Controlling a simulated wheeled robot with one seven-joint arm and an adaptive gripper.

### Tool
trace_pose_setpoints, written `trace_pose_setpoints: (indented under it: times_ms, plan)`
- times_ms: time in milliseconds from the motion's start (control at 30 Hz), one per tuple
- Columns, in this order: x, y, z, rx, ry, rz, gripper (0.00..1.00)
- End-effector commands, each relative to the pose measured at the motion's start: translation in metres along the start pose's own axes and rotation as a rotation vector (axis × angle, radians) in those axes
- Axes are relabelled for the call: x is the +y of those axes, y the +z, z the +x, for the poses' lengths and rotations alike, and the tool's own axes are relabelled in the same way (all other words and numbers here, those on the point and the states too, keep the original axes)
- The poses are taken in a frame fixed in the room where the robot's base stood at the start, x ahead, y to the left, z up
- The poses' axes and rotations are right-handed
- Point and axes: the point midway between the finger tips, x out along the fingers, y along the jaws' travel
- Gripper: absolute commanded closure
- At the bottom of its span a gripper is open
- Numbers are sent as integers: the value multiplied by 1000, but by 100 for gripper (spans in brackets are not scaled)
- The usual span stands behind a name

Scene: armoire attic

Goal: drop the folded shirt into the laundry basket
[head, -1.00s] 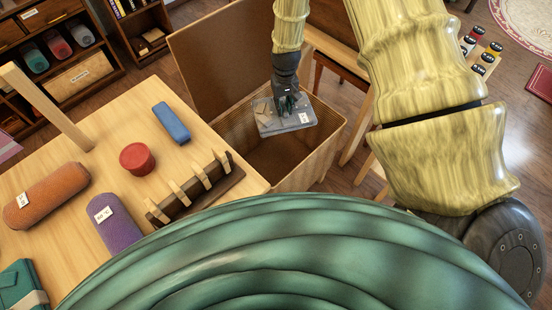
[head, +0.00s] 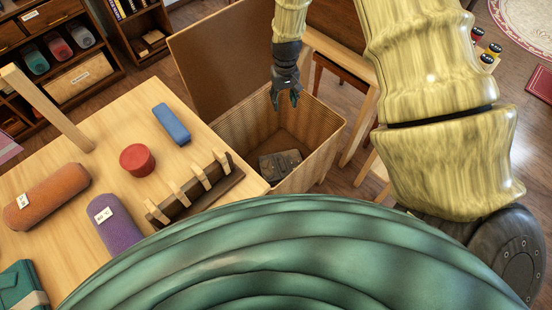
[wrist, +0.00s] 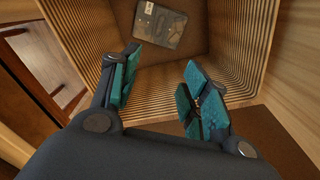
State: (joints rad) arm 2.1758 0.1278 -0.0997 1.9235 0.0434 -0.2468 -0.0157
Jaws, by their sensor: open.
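The laundry basket (head: 322,158) is a tall ribbed wooden bin with its brown lid (head: 215,50) raised. The grey folded shirt (head: 281,165) lies inside on the basket's floor, near the front wall. In the wrist view the shirt (wrist: 160,25) shows at the top, flat on the floor with a pale tag on it. My gripper (head: 285,104) hangs over the basket opening, above and apart from the shirt. In the wrist view my gripper (wrist: 158,88) has its teal-padded fingers spread with nothing between them.
A wooden table (head: 115,120) stands left of the basket. A wooden chair or bench (head: 340,60) stands close behind the basket.

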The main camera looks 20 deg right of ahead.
Motion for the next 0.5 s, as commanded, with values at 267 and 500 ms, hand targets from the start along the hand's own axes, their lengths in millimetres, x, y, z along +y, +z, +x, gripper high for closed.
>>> trace_pose_setpoints:
  times_ms: [267,500]
  plan:
    - [0,-1,-45,2,0,0,54]
    - [0,0,-72,1,1,0,54]
